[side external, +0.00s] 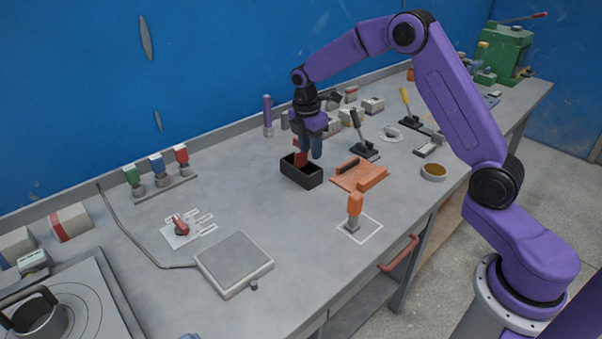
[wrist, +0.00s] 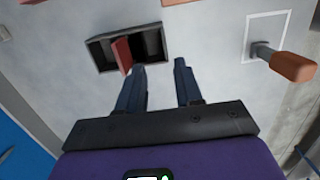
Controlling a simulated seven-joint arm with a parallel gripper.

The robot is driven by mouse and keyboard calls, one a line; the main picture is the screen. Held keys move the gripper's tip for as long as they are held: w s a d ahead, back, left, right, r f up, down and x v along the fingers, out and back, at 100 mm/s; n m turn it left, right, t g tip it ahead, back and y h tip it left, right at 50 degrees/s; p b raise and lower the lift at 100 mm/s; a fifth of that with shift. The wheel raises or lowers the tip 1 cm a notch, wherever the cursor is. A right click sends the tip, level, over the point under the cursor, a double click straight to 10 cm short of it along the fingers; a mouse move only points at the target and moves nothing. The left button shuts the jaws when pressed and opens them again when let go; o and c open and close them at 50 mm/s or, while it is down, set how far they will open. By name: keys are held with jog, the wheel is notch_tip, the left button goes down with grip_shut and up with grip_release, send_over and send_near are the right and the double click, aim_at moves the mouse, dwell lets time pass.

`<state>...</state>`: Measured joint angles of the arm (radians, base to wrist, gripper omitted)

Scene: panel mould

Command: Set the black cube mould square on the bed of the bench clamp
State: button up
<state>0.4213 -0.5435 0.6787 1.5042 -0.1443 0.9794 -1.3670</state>
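The black cube mould (side external: 303,177) is an open-topped dark box on the bench below my gripper; it also shows in the wrist view (wrist: 97,53). A red plate (side external: 301,159) stands tilted inside it and rises above its rim. My gripper (side external: 312,154) points down over the mould's right part in the side view. In the wrist view its two fingers (wrist: 159,66) are apart with nothing between them, and the left tip overlaps the mould's near edge. Whether it touches is unclear. An orange block with a black bar (side external: 362,176), possibly the bench clamp, lies right of the mould.
An orange-handled tool (side external: 354,211) stands in a white outlined square. A black-handled lever device (side external: 363,149) stands behind the orange block. Bench in front of the mould is clear.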

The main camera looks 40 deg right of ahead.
aim_at(315, 174)
jog(key=f, duration=0.4)
jog(key=shift+d+f, duration=0.15)
jog(key=shift+d, duration=0.1)
jog(key=shift+s+d+f, duration=0.1)
jog(key=shift+d+f, duration=0.05)
jog(key=shift+f, duration=0.75)
jog(key=shift+s+d+f, duration=0.15)
jog(key=shift+d+f, duration=0.05)
jog(key=shift+f, duration=0.65)
jog(key=shift+s+d+f, duration=0.1)
jog(key=shift+d+f, duration=0.05)
jog(key=shift+f, duration=0.75)
grip_shut()
